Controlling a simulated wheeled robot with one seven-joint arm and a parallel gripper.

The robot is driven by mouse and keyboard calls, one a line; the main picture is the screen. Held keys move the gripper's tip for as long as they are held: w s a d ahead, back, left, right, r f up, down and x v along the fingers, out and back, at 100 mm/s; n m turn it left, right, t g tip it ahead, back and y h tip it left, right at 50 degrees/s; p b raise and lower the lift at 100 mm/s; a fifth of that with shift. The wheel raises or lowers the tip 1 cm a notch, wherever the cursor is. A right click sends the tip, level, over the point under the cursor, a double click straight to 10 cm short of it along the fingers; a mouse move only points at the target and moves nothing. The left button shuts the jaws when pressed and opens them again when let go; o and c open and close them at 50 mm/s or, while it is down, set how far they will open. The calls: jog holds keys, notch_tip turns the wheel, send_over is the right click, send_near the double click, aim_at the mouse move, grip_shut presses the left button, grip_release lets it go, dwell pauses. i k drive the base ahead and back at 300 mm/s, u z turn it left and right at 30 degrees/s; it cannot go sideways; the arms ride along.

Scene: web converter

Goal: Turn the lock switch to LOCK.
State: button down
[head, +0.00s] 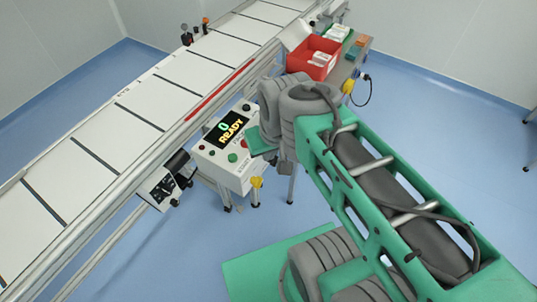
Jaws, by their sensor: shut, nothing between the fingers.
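The white control box (226,172) stands beside the conveyor, with a display (226,128) reading "0 READY". A green button (232,158) and several other small buttons sit on its face. A yellow part (256,182) shows at the box's lower right corner. I cannot make out which control is the lock switch, nor any LOCK lettering. My gripper (262,142) is at the right edge of the box's face, partly hidden by my arm's grey wrist. It is shut and holds nothing. I cannot tell whether it touches the panel, part of which it covers.
A long conveyor (115,108) with white panels runs diagonally along the left. A small box with a dial (160,190) hangs on its near rail. A red bin (313,58) with white packets stands on a bench at the back.

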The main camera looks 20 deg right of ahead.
aim_at(257, 181)
jog(key=u, duration=1.7)
jog(key=k, duration=0.9)
jog(key=z, duration=1.05)
